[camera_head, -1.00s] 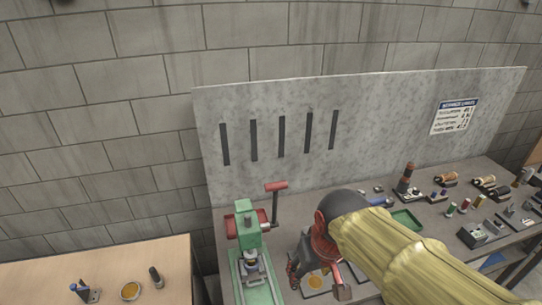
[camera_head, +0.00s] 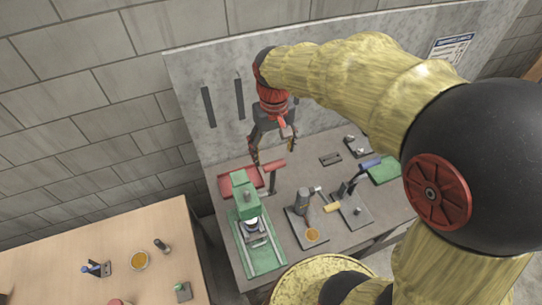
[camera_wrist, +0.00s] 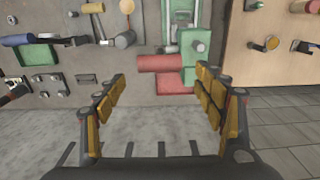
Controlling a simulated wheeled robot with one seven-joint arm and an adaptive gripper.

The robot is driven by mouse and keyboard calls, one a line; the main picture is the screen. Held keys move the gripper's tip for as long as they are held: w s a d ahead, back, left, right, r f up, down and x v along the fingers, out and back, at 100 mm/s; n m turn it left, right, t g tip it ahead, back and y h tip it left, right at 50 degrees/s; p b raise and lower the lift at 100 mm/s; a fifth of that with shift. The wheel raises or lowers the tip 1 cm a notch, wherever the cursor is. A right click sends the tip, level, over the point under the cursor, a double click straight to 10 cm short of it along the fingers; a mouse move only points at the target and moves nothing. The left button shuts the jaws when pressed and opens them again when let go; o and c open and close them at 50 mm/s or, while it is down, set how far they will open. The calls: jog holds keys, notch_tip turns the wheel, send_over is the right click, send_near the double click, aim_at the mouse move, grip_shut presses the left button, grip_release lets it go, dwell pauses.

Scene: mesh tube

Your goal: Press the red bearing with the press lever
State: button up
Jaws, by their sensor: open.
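The green press (camera_head: 246,198) stands at the left end of the grey bench. Its dark lever (camera_head: 272,182) rises on the right side and ends in a red handle (camera_head: 275,165). In the wrist view the press (camera_wrist: 188,75) is at the top, with the red handle (camera_wrist: 160,63) pointing left. A pale and dark part (camera_head: 251,226) sits under the press head; I cannot make out a red bearing there. My gripper (camera_head: 273,153) is open and empty, near the handle and above the bench's back side, its fingers apart from the handle in the wrist view.
A hammer (camera_head: 304,200) lies on a tray right of the press, beside a yellow-handled tool (camera_head: 333,208). A green tray (camera_head: 383,171) is farther right. A wooden table (camera_head: 60,262) with small parts stands left. The grey backboard (camera_head: 205,140) rises close behind the bench.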

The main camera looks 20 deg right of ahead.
aim_at(273, 162)
jog(key=f, duration=0.5)
jog(key=shift+w+f+p, duration=0.15)
jog(key=shift+w+p, duration=0.2)
jog(key=shift+p, duration=0.05)
jog(key=shift+s+f, duration=0.15)
jog(key=shift+f, duration=0.1)
jog(key=shift+w+f, duration=0.2)
jog(key=shift+f, duration=0.2)
jog(key=shift+s, duration=0.1)
jog(key=shift+r, duration=0.1)
jog(key=shift+c, duration=0.5)
jog(key=shift+c, duration=0.5)
jog(key=c, duration=1.5)
